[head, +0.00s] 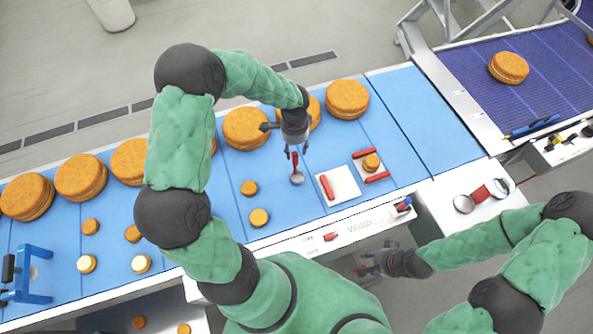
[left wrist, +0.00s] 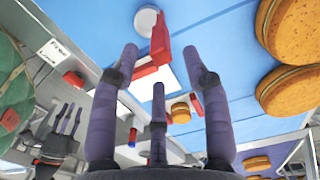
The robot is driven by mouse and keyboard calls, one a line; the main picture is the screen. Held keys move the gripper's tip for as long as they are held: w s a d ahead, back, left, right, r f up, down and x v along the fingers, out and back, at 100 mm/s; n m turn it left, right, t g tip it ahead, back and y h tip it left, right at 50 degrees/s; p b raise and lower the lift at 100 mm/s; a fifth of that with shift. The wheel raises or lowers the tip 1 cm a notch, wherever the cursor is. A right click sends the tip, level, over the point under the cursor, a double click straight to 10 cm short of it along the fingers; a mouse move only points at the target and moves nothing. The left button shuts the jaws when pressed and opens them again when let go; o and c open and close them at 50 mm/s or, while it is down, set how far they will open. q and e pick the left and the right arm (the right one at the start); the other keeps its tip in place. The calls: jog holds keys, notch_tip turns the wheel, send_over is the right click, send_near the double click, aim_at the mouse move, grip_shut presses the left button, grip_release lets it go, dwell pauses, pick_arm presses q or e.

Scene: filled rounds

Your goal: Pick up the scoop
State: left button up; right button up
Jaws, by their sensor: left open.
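The scoop has a red handle and a round silver bowl (head: 297,179), and lies on the blue belt below my left gripper. In the left wrist view its red handle (left wrist: 160,42) and pale bowl show just beyond the fingertips. My left gripper (head: 296,152) is open, pointing down over the handle end. Its spread fingers (left wrist: 163,62) have a gap between them with nothing held; I cannot tell whether any finger touches the handle. My right gripper (head: 368,262) is open and empty in front of the belt, and also shows in the left wrist view (left wrist: 62,118).
Large filled rounds (head: 347,99) line the belt's far side, with smaller rounds (head: 259,217) nearer. A white board with a red bar (head: 337,188) and another with a small round (head: 371,162) lie right of the scoop. A red-handled metal tool (head: 482,194) rests on the right ledge.

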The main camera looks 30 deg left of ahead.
aim_at(295, 153)
pick_arm(q)
notch_tip(295, 153, down, 4)
jog(key=shift+w+r, duration=0.1)
grip_shut()
dwell(0.4)
